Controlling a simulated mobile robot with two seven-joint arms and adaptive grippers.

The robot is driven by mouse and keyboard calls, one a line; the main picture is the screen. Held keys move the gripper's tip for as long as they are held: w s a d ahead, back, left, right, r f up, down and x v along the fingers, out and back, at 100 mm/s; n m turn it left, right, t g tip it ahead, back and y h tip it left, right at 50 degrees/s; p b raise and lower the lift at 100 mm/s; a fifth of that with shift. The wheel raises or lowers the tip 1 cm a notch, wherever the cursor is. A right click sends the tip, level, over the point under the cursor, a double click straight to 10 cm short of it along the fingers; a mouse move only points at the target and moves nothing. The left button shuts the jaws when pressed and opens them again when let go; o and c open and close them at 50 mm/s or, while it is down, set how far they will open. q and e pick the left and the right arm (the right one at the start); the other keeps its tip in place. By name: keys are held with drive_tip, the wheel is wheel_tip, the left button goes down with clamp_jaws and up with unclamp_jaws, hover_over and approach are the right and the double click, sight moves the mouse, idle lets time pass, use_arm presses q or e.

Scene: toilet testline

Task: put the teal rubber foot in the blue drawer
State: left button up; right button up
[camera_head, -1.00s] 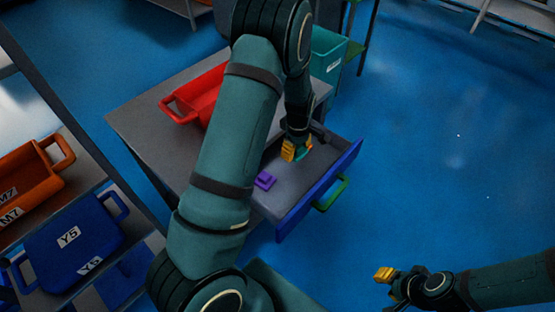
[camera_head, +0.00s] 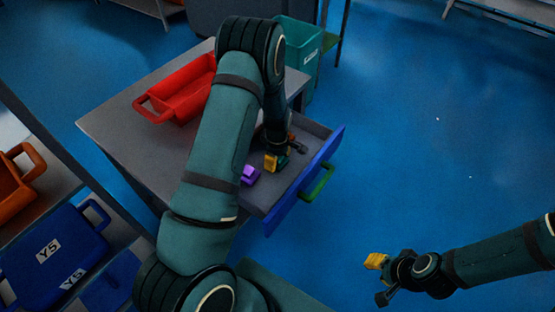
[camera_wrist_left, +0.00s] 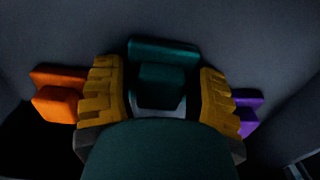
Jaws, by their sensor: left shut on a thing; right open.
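The blue drawer (camera_head: 306,182) is pulled out of the grey cabinet, with a green handle (camera_head: 319,184) on its front. My left gripper (camera_head: 274,162) is down inside the drawer. In the left wrist view its yellow fingers (camera_wrist_left: 160,95) are on either side of the teal rubber foot (camera_wrist_left: 163,60), shut on it, close over the grey drawer floor. I cannot tell if the foot touches the floor. My right gripper (camera_head: 379,278) is open and empty over the blue floor at the lower right.
A purple part (camera_head: 249,175) lies in the drawer, right of the foot in the wrist view; an orange part (camera_wrist_left: 58,100) lies left there. A red bin (camera_head: 183,92) stands on the cabinet top (camera_head: 125,120). A teal bin (camera_head: 300,58) is behind. Blue bins (camera_head: 55,250) sit lower left.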

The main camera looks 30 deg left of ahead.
use_arm(q)
drive_tip(key=shift+f, duration=0.2)
drive_tip(key=o, duration=1.1)
drive_tip(key=shift+o, duration=0.2)
drive_tip(key=shift+r, duration=0.1)
drive_tip(key=shift+r, duration=0.3)
wheel_tip(320, 180, up, 12)
drive_tip(key=p, duration=0.2)
drive_tip(key=shift+f+p, duration=0.2)
drive_tip(key=shift+p, duration=0.15)
